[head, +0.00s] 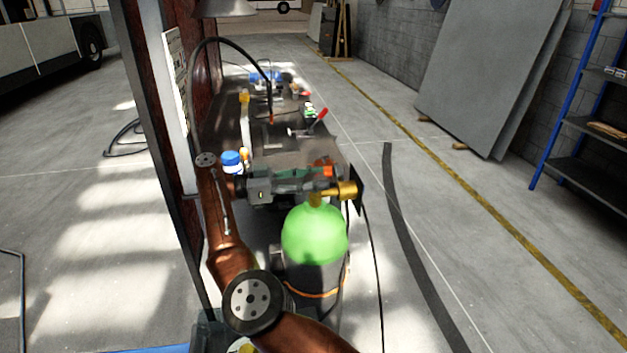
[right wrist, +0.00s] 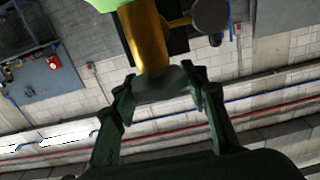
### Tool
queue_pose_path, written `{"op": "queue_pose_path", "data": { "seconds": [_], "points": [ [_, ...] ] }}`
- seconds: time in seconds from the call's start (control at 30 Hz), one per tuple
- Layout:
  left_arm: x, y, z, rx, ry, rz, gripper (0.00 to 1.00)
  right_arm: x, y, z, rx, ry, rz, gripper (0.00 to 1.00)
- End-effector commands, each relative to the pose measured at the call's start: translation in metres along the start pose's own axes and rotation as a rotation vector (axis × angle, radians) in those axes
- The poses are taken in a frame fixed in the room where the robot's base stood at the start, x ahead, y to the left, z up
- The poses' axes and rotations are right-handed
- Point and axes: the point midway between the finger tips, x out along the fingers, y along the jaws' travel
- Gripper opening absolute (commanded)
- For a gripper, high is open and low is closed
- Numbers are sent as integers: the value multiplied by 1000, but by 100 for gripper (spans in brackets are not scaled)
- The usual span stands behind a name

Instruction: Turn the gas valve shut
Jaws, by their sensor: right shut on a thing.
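The gas cylinder (head: 314,238) stands upright in the head view, with a bright green shoulder and a dark body. The brass valve (head: 346,190) sits on its top, and it also shows in the right wrist view (right wrist: 146,38). My right gripper (head: 318,174) reaches across from the left at the valve's height. In the right wrist view, its dark green fingers (right wrist: 162,90) stand either side of the greyish end of the valve, shut on it. The fingers hide part of the valve in the head view. I cannot tell how far it is turned. My left gripper is not in view.
A dark bench (head: 290,150) behind the cylinder holds tools and a red-handled item (head: 318,118). A black hose (head: 378,270) hangs right of the cylinder. A rust-brown post (head: 150,90) stands close on the left. The floor to the right is largely clear.

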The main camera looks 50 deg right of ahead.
Motion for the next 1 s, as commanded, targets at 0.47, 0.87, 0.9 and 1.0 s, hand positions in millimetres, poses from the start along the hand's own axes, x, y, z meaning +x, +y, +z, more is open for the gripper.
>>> {"op": "queue_pose_path", "data": {
  "seconds": [0.47,0.87,0.9,1.0],
  "points": [
    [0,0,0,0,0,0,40,1,-1,-4,5,5,-4,53],
    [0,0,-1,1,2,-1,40,0,0,-4,2,1,-2,59],
    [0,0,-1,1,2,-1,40,0,-1,-6,3,1,-2,59],
    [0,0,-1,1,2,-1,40,1,0,-18,5,2,0,59]
  ]
}}
